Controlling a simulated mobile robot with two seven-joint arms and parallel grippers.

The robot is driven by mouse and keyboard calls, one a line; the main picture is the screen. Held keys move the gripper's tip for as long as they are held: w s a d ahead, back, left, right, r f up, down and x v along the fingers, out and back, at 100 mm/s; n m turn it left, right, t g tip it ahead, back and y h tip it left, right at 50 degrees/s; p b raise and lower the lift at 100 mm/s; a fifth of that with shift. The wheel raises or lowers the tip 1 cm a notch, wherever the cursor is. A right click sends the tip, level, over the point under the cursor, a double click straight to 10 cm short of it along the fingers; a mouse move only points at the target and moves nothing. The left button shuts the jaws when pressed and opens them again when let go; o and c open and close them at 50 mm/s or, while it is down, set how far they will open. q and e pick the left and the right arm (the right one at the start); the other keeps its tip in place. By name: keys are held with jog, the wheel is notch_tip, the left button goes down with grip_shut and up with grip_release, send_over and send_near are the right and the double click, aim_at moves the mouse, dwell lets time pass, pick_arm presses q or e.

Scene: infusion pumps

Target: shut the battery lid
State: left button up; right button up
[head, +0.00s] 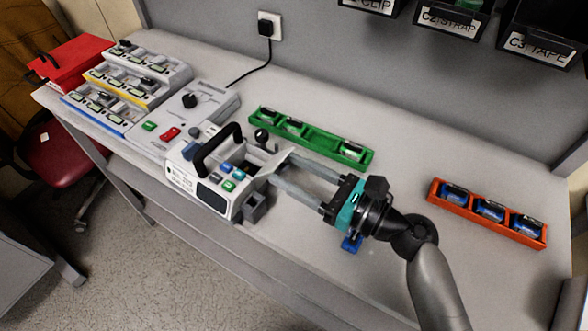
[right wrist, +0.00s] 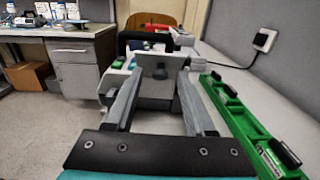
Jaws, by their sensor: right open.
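The infusion pump (head: 212,192) stands near the table's front edge, with a black carry handle, a dark screen and coloured buttons. On its right side is a pale grey panel (head: 267,163), which looks like the battery lid. In the right wrist view this lid (right wrist: 155,68) stands as a grey plate with a notch at the top, ahead of my fingers. My right gripper (head: 281,170) is open, its two long fingers pointing at the pump's right side. In the wrist view my fingertips (right wrist: 156,86) are apart, close to the lid; contact cannot be told. My left gripper is not in view.
A green tray (head: 322,145) with batteries and empty room lies behind the gripper. An orange tray (head: 485,217) with blue batteries lies at right. A larger grey device (head: 180,125), several banks of small units (head: 128,80) and a red box (head: 72,60) stand at left.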

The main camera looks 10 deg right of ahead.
grip_shut()
dwell(0.4)
